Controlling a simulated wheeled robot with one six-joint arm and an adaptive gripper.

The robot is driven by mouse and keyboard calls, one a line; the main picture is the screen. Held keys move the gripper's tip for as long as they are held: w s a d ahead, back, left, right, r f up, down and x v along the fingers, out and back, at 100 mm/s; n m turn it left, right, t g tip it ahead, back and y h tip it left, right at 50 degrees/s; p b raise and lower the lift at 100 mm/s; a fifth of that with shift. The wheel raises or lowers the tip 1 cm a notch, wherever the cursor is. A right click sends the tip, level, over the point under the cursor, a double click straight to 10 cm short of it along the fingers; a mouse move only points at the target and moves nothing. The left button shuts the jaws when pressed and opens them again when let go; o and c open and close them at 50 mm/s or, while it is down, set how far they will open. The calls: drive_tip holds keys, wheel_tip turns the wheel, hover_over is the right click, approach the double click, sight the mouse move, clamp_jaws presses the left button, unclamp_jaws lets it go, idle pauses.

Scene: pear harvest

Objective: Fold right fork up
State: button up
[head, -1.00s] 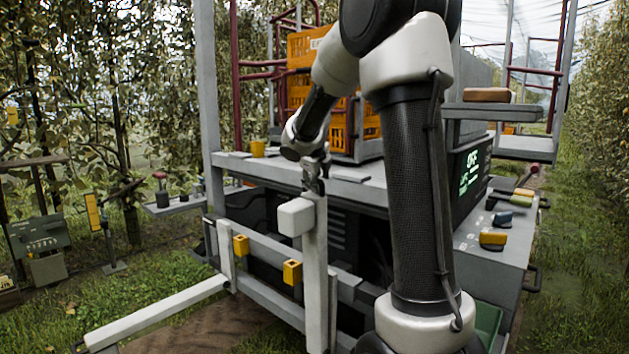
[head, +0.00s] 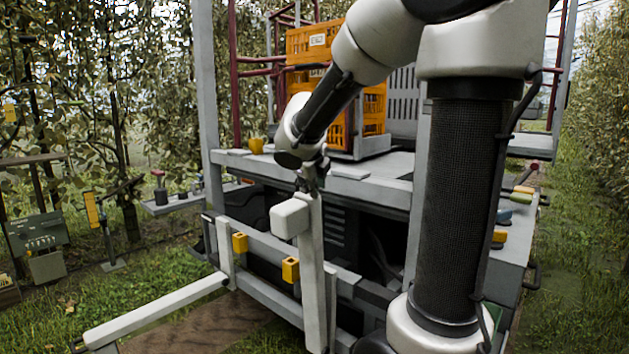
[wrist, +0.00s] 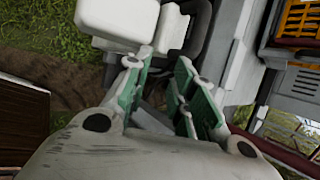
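The right fork (head: 313,270) is a pale grey beam at the front of the grey platform in the head view. It stands nearly upright, its top leaning slightly left. A white block (head: 290,219) is on its upper left side; a white block also shows at the top of the wrist view (wrist: 117,18). My gripper (head: 311,183) is at the fork's top end, close to or touching it. In the wrist view, its green-padded fingers (wrist: 160,95) are apart, with a gap between them. Exact contact with the fork is hidden. The left fork (head: 155,312) extends low toward the front left.
Orange crates (head: 312,45) stand on the platform behind my arm. Two yellow blocks (head: 240,243) (head: 290,269) sit on the front crossbar. A yellow cup (head: 257,146) stands on the deck. A grey post (head: 205,100) rises left of my gripper. Grass lies left.

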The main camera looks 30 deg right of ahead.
drive_tip(key=shift+s+a, duration=0.45)
drive_tip(key=shift+s, duration=0.05)
